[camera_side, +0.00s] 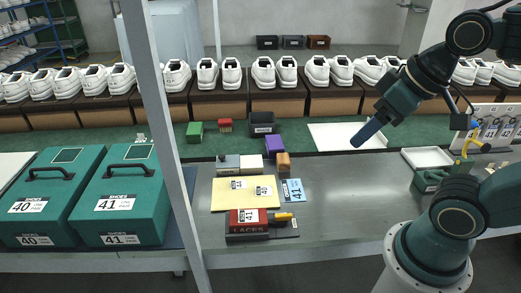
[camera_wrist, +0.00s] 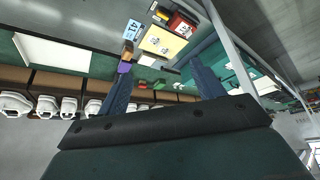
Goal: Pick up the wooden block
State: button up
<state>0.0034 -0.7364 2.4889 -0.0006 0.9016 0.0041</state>
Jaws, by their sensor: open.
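The wooden block (camera_side: 283,161) is small and orange-brown. It stands on the grey bench, just in front of a purple block (camera_side: 274,144) and behind the blue 41 card (camera_side: 293,191). In the wrist view the wooden block (camera_wrist: 127,52) is small, between the card (camera_wrist: 132,30) and the purple block (camera_wrist: 124,67). My gripper (camera_side: 358,141) is in the air to the right of the block and well apart from it. In the wrist view its two blue fingers (camera_wrist: 160,80) are spread, with nothing held between them.
A yellow mat (camera_side: 231,203) with labelled items lies left of the card, with a red block (camera_side: 248,217) in front. Green shoe boxes (camera_side: 118,205) stand at left, behind a grey post (camera_side: 168,140). A white tray (camera_side: 428,158) is at right. The bench's middle right is clear.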

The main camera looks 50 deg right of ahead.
jog(key=w+d+r+m+g, duration=0.2)
jog(key=w+d+m, duration=0.1)
jog(key=w, duration=0.9)
jog(key=m+g+y, duration=0.1)
jog(key=m+g, duration=0.4)
jog(key=m, duration=0.1)
send_over(284, 158)
jog(key=w+d, duration=0.1)
notch_tip(284, 158, down, 24)
jog(key=shift+s+a+f, duration=0.1)
jog(key=shift+a+f, duration=0.05)
jog(key=shift+f, duration=1.95)
jog(key=shift+s+a+f, duration=0.1)
jog(key=shift+f, duration=2)
jog(key=shift+f, duration=0.1)
jog(key=shift+s+a+f, duration=0.1)
jog(key=shift+f, duration=1.15)
jog(key=shift+s+a+f, duration=0.1)
jog(key=shift+f, duration=1.15)
jog(key=shift+c, duration=0.2)
jog(key=c, duration=1)
